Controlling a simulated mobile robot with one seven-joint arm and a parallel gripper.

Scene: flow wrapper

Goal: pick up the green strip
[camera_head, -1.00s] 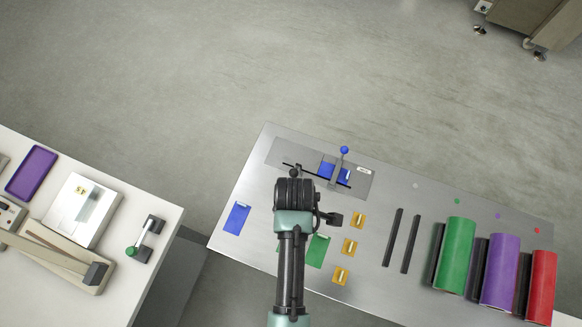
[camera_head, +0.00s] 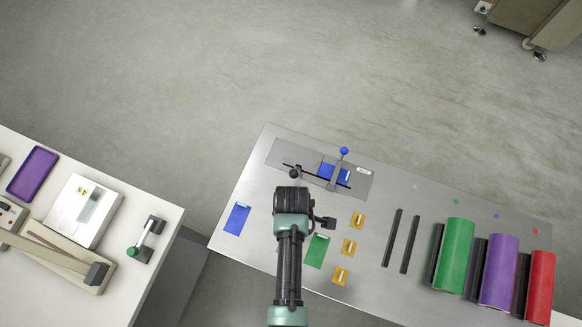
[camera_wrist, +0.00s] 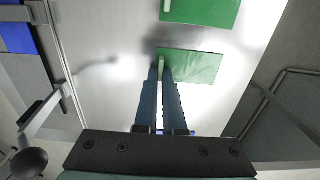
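One green strip (camera_wrist: 198,68) lies on the metal table in the wrist view, its pale tab (camera_wrist: 160,66) at the left end between my fingertips. My gripper (camera_wrist: 161,70) points down there with its fingers close together. A narrow gap shows between them, but whether they touch the tab is unclear. My arm hides this strip in the head view. A second green strip (camera_wrist: 207,10) with a pale tab lies beyond it; it also shows right of my arm in the head view (camera_head: 317,252).
A fixture plate (camera_head: 356,182) with a blue-knobbed lever (camera_head: 344,151) stands at the table's back. A blue strip (camera_head: 237,218) lies left, yellow pieces (camera_head: 349,247) right. Two black bars (camera_head: 392,238) and green, purple and red rolls (camera_head: 498,270) are farther right.

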